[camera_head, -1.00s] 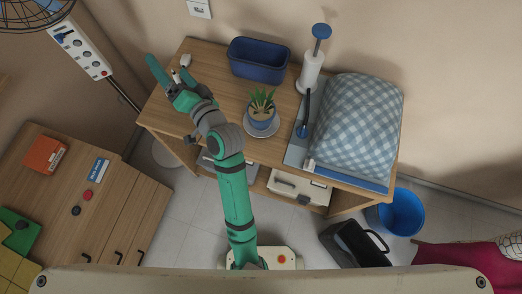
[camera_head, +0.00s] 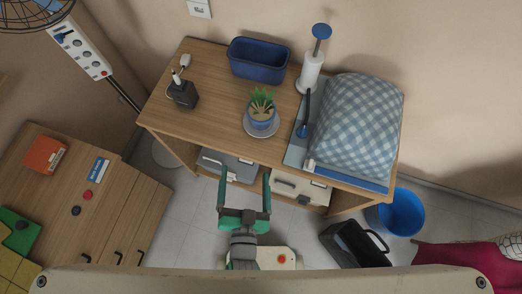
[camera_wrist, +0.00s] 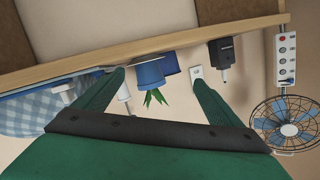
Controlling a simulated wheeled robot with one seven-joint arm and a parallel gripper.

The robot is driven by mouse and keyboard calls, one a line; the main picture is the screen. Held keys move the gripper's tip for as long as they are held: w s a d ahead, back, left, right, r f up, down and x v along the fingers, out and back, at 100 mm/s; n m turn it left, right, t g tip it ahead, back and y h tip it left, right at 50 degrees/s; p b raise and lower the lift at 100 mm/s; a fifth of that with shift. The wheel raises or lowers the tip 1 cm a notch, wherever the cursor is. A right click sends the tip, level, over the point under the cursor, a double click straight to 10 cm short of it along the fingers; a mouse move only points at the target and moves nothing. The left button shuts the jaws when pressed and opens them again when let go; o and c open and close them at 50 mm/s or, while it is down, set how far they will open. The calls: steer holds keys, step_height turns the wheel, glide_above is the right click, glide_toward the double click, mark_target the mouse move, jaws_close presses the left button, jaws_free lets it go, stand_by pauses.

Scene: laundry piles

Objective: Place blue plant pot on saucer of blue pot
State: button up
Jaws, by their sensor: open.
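The blue plant pot (camera_head: 262,124) holds a spiky green plant and stands upright on the middle of the wooden tabletop. In the wrist view the blue pot (camera_wrist: 148,74) appears upside down between my fingers, at a distance. My gripper (camera_head: 245,173) is open and empty in front of the table's front edge, apart from the pot. It also shows in the wrist view (camera_wrist: 157,76).
A dark blue rectangular planter (camera_head: 258,62) stands behind the pot. A black adapter (camera_head: 183,95) is at the left. The front-left tabletop is clear. A blue bucket (camera_head: 402,212) stands on the floor.

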steer(key=s+d+r+n, duration=0.1)
steer(key=s+d+n, duration=0.3)
steer(key=s, duration=0.5)
steer(key=shift+d+r, duration=0.25)
steer(key=shift+d, duration=0.05)
